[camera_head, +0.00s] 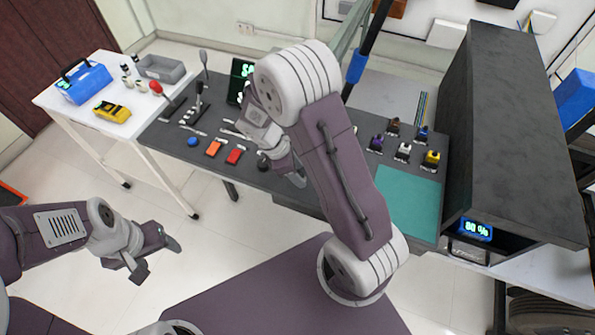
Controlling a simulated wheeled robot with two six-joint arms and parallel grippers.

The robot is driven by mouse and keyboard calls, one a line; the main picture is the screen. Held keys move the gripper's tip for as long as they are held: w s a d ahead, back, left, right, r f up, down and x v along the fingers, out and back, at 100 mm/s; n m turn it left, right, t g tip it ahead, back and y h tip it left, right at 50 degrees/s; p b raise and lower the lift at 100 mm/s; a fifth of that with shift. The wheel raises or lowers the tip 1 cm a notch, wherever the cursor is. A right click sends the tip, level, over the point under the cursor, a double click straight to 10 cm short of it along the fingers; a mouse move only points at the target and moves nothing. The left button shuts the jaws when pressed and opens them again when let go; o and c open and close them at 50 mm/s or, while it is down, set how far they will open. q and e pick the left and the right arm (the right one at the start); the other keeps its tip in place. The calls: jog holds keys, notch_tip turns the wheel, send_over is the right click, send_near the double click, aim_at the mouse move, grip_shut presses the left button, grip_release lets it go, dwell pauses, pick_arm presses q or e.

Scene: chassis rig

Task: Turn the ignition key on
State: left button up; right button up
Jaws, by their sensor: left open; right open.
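The dark grey control panel (262,181) carries several levers, buttons and switches. I cannot make out the ignition key for certain. A small dark round knob (263,163) sits on the panel to the right of the red button (234,157), close beside my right gripper. My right gripper (283,177) is open, pointing down over the panel's front middle; whether it touches anything is unclear. My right arm hides part of the panel behind it. My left gripper (158,259) is open and empty over the floor at lower left, well away from the panel.
An orange button (214,148), a blue button (193,142) and upright levers (199,95) stand on the left of the panel. Several coloured switches and a teal mat (408,202) are on the right. A tall dark housing (510,130) stands beyond. A white side table (65,108) holds tools.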

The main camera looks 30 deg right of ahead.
jog(key=shift+w, duration=0.1)
grip_shut()
jog(key=shift+r+m+g+y+p, duration=0.15)
jog(key=shift+m+g+y+p, duration=0.2)
jog(key=shift+m+p, duration=0.6)
jog(key=m+g+p, duration=0.1)
jog(key=m+p, duration=0.1)
jog(key=m, duration=0.1)
jog(key=shift+m+y+p, duration=0.25)
jog(key=shift+y+p, duration=0.05)
jog(key=shift+y, duration=0.05)
jog(key=m+g+y+p, duration=0.1)
jog(key=m, duration=0.2)
jog(key=shift+w+d+p, duration=0.1)
jog(key=shift+p, duration=0.2)
jog(key=shift+m+y+p, duration=0.45)
jog(key=shift+m+y, duration=0.05)
jog(key=shift+m, duration=1.1)
jog(key=shift+f+m, duration=0.2)
jog(key=shift+m, duration=0.1)
grip_release()
